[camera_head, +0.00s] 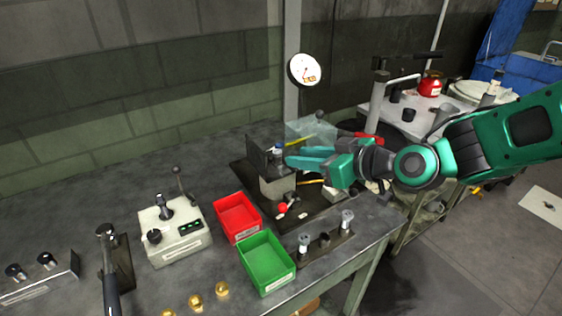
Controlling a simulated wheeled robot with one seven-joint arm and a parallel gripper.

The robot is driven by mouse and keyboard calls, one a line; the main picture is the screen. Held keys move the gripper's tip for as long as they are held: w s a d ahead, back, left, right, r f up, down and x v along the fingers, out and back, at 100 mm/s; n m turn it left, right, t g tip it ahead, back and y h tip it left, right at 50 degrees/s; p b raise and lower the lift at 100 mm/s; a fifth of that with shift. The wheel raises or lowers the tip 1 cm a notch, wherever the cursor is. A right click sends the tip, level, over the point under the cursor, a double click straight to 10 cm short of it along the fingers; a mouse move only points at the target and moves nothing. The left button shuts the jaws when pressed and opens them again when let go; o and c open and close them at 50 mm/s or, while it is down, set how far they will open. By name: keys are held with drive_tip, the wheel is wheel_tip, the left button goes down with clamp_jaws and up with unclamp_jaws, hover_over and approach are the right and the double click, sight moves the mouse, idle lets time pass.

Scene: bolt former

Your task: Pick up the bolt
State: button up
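My gripper (290,157) reaches in from the right, its teal fingers pointing left at the small bolt former (277,187) on the workbench. The fingertips are beside the machine's upper part, close to its dark upright plate (258,158). I cannot tell whether they touch anything or how far apart they are. No bolt can be made out clearly. A small pale and blue part shows just left of the fingertips, too small to identify. The fingers hide part of the machine behind them.
A red bin (237,212) and a green bin (266,262) stand in front of the machine. A control box (172,232) is to the left. A clear guard (311,131) stands behind the fingers. Several brass-coloured knobs (195,301) sit at the front edge.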

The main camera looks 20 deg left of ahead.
sight(285, 166)
drive_tip(key=shift+f+x, duration=0.15)
drive_tip(key=shift+x, duration=1.65)
drive_tip(key=shift+f+x, duration=0.15)
drive_tip(key=shift+x, duration=1.65)
drive_tip(key=shift+w+d, duration=0.15)
drive_tip(key=shift+d, duration=0.05)
clamp_jaws()
